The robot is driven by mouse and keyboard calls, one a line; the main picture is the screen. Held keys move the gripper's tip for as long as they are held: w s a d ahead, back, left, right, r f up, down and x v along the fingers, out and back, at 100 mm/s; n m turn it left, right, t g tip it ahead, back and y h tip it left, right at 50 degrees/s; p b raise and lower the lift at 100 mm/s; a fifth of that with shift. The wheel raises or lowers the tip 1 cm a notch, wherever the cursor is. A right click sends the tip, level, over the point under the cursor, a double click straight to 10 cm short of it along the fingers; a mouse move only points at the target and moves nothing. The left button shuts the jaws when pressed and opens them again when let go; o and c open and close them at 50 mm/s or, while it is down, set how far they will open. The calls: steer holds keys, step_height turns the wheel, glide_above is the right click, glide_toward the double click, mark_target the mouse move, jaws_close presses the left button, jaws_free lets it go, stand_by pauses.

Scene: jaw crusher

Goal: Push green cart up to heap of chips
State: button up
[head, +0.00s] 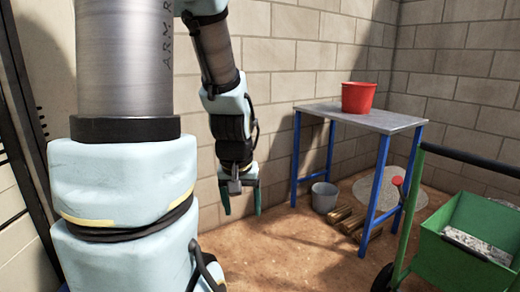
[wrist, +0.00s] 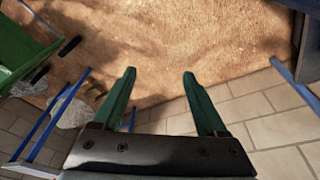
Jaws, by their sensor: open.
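The green cart (head: 465,245) stands at the right edge of the head view, partly cut off, with a black handle bar (head: 470,158) and a grey slab-like load in its tray. Part of the cart also shows at the upper left of the wrist view (wrist: 22,45). A low grey heap of chips (head: 385,192) lies on the floor by the wall, partly hidden by a blue table leg. The cart and heap look apart. My gripper (head: 241,203) hangs fingers down left of the table, open and empty, away from the cart. Its green fingers show in the wrist view (wrist: 160,100).
A metal-topped table (head: 365,117) with blue legs bears a red bucket (head: 358,97). Below it are a grey bucket (head: 324,197) and several brown logs or bars (head: 347,220). A block wall stands behind. The brown floor in the middle is clear.

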steer(key=s+a+g, duration=0.1)
steer(key=s+a, duration=0.2)
step_height(320, 180, up, 17)
steer(key=p, duration=1.6)
steer(key=shift+d+m+p, duration=0.25)
steer(key=shift+m+p, duration=0.05)
steer(key=shift+p, duration=0.05)
